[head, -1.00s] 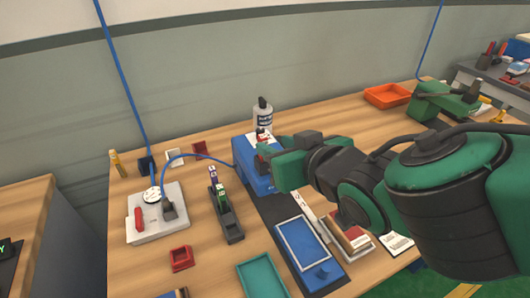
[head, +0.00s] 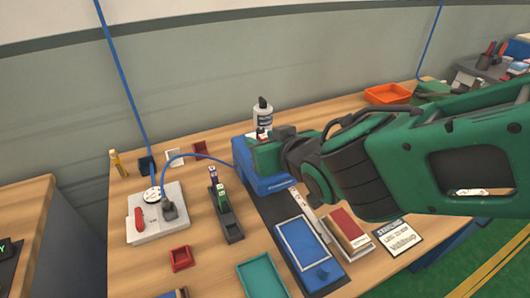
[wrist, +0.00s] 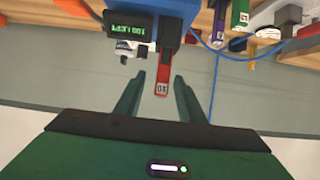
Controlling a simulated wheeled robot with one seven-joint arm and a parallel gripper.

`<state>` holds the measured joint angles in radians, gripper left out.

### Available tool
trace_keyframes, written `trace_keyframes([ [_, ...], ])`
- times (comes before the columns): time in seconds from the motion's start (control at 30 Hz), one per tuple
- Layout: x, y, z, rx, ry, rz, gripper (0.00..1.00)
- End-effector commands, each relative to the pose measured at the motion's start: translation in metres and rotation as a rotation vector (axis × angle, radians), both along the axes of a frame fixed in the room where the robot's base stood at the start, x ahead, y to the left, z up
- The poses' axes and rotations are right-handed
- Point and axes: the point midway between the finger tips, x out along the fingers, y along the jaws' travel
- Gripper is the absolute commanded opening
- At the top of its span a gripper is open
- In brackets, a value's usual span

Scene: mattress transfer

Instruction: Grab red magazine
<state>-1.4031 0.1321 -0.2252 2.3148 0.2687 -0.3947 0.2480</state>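The red magazine (wrist: 163,78), a narrow upright piece marked with a number, shows in the wrist view beside a blue machine (wrist: 165,12) with a green-lit display. My gripper (wrist: 157,80) is open. Its two green fingers stand on either side of the red magazine's near end, with gaps visible on both sides. In the head view my gripper (head: 262,150) is at the top of the blue machine (head: 262,183), and a bit of red and white shows just behind it. Most of the magazine is hidden there.
A dark rack (head: 229,222) holds a purple and a green magazine. A grey scale-like device (head: 158,222), a red tray (head: 180,259), a teal tray (head: 262,274) and a bottle (head: 263,116) stand around. An orange tray (head: 387,95) lies at the back right. A blue cable arches left of the machine.

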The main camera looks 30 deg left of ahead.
Motion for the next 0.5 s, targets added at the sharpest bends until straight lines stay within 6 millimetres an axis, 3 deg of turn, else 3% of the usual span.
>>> trace_keyframes([
  [0.13,-0.0001,0.0000,0.0003,0.000,0.000,0.000,0.36],
  [0.3,-0.0002,-0.0001,0.0003,0.000,0.000,0.000,0.00],
  [0.5,-0.0002,0.0000,0.0005,0.001,0.000,0.000,0.00],
])
